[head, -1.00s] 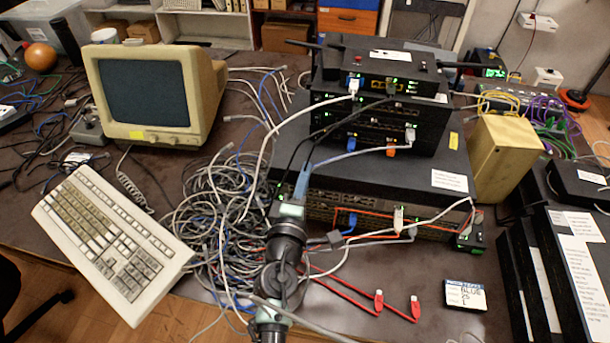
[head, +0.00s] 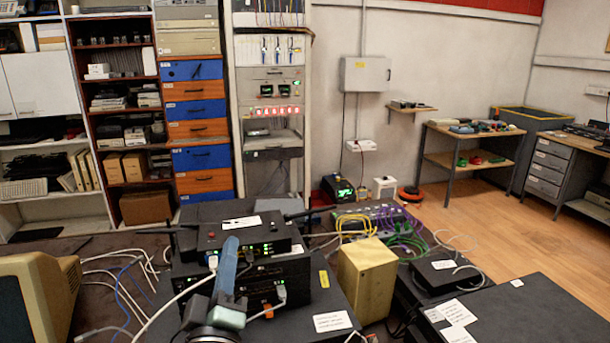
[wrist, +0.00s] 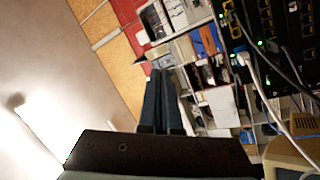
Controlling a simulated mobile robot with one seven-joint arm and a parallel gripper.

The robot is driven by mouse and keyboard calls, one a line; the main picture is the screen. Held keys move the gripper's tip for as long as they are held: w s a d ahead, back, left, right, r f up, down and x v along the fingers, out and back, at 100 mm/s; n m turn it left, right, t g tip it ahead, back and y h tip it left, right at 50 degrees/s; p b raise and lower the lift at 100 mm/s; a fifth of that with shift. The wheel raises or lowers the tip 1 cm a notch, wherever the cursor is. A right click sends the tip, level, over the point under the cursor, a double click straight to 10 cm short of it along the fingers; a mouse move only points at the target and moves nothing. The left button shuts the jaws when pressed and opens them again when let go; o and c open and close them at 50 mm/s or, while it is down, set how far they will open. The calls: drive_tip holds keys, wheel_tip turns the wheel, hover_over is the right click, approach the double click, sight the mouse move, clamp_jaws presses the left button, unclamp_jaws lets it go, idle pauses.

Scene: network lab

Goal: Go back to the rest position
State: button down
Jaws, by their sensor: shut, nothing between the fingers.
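My gripper (wrist: 161,75) is shut and empty, its two dark fingers side by side in the wrist view. In the head view my gripper (head: 230,243) points upward, in front of the stack of black network devices (head: 262,262). It hides part of their front panels. I cannot tell from the picture whether it touches them. The stack also shows at the upper right of the wrist view (wrist: 275,40), with a white cable plugged in.
A beige monitor (head: 40,300) stands at the left, a yellowish box (head: 365,280) right of the stack. Black units with white labels (head: 540,310) lie at the lower right. Shelves (head: 110,100) and a cabinet rack stand behind. Open wooden floor (head: 470,225) shows at the right.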

drive_tip(key=s+d+r+m+t+h+p, duration=0.1)
drive_tip(key=s+d+r+m, duration=0.25)
drive_tip(key=r, duration=0.65)
drive_tip(key=s+d+r+m+t+h+p, duration=0.15)
drive_tip(key=d+r+m, duration=0.25)
drive_tip(key=r, duration=0.6)
drive_tip(key=s+d+r+m+t, duration=0.2)
drive_tip(key=s+r, duration=0.4)
drive_tip(key=r, duration=0.1)
drive_tip(key=s+d+r+m+t+y+p, duration=0.1)
drive_tip(key=s+d+r+m, duration=0.1)
drive_tip(key=s+r, duration=0.5)
drive_tip(key=shift+r+t, duration=0.35)
drive_tip(key=shift+r, duration=0.4)
